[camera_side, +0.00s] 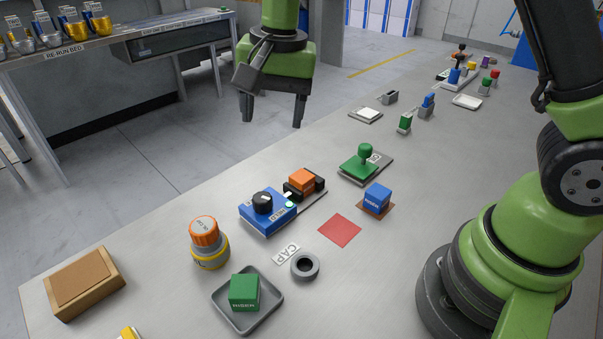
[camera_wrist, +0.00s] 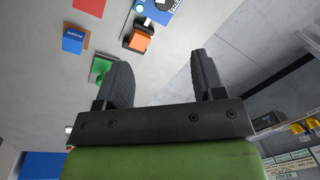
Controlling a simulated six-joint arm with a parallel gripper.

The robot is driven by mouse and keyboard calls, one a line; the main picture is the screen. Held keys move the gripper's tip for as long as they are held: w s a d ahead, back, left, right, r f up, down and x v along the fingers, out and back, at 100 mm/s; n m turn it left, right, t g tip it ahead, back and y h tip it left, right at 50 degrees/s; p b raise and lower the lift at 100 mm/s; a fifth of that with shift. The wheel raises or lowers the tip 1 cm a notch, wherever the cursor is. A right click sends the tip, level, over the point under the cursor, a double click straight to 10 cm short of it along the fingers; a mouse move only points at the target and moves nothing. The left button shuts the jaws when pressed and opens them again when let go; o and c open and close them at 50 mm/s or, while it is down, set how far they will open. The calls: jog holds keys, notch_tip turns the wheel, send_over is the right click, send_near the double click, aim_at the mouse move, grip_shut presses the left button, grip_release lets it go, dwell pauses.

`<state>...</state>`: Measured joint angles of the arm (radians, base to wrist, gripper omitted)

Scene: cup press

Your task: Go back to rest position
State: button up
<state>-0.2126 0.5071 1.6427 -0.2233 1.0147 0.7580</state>
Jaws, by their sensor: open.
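My gripper (camera_side: 272,108) hangs in the air past the far long edge of the table (camera_side: 170,210) in the side view, its fingers pointing down. It is open and empty, with clear space between the two fingers. In the wrist view the fingers of my gripper (camera_wrist: 165,80) stand apart with nothing between them. It touches nothing that I can see.
Below it on the table are a blue box with a black knob (camera_side: 263,203), an orange block (camera_side: 301,181), a green-handled stamp (camera_side: 365,160) and a blue cube (camera_side: 377,198). A green cube (camera_side: 244,292) sits in a grey tray (camera_side: 220,298). An orange-capped cup (camera_side: 206,240) stands left.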

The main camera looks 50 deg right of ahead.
jog(key=s+d+r+n+t+y, duration=0.1)
jog(key=s+d+r+n+t, duration=0.25)
jog(key=s+r, duration=0.6)
jog(key=s+d+n+t, duration=0.1)
jog(key=s+n+t, duration=0.1)
jog(key=s, duration=0.8)
jog(key=shift+s+d+r, duration=0.15)
jog(key=shift+d+r, duration=0.25)
jog(key=shift+t, duration=0.25)
